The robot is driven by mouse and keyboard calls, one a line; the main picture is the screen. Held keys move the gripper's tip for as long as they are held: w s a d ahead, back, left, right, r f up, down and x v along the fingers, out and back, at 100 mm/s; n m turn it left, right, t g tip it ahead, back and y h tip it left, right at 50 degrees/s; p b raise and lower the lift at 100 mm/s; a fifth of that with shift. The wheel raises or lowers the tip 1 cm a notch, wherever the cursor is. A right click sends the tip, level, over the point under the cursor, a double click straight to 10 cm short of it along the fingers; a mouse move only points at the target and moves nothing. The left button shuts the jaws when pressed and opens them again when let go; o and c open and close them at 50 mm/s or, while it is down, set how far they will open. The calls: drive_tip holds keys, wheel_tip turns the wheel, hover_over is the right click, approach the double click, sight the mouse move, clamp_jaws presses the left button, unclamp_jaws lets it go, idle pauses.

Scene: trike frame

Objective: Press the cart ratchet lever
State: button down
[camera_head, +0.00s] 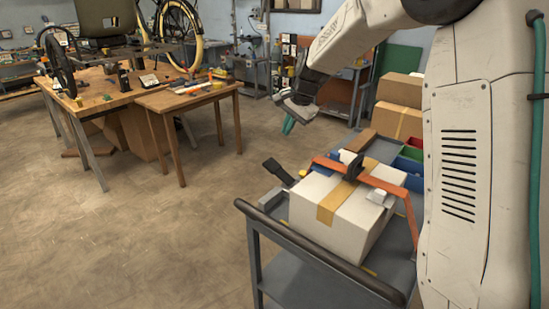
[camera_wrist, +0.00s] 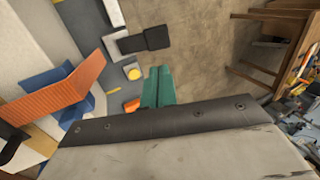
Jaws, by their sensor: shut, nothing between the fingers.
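The black lever (camera_head: 278,172), which looks like the cart ratchet lever, sticks out over the left edge of the grey cart (camera_head: 290,285). In the wrist view the lever's flat black pad (camera_wrist: 152,39) lies just beyond my fingertips, over the floor. My gripper (camera_head: 288,126) is above the cart, higher than the lever and slightly to its right in the head view. Its green fingers are together and empty, also in the wrist view (camera_wrist: 158,86). A visible gap separates the fingers from the lever in the wrist view.
A white box (camera_head: 335,205) on the cart lies under an orange strap (camera_head: 385,184) with a black buckle. Blue, red and green bins (camera_head: 410,165) stand behind it. A wooden table (camera_head: 190,97) stands at the left. Open floor lies left of the cart.

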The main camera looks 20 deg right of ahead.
sight(268, 160)
drive_tip(key=shift+f, duration=0.1)
drive_tip(key=x, duration=1.3)
drive_tip(key=shift+w+a+f, duration=0.1)
drive_tip(key=shift+w+f, duration=0.1)
drive_tip(key=shift+f, duration=0.15)
drive_tip(key=shift+w+a+f+g+h, duration=0.4)
drive_tip(key=shift+w+f+g+h, duration=0.15)
drive_tip(key=shift+f+g, duration=0.25)
drive_tip(key=shift+w+a+f+g+h, duration=0.15)
drive_tip(key=shift+w+f+g+h, duration=0.15)
drive_tip(key=shift+f+g, duration=0.2)
drive_tip(key=shift+w+a+f+g+h, duration=0.15)
drive_tip(key=shift+w+f+g+h, duration=0.1)
drive_tip(key=shift+f+g, duration=0.2)
drive_tip(key=shift+f, duration=0.3)
drive_tip(key=shift+w+a+f, duration=0.1)
drive_tip(key=shift+f, duration=0.35)
drive_tip(key=shift+w+a+f, duration=0.1)
drive_tip(key=shift+f, duration=0.5)
drive_tip(key=shift+s+f, duration=0.1)
drive_tip(key=shift+f, duration=0.1)
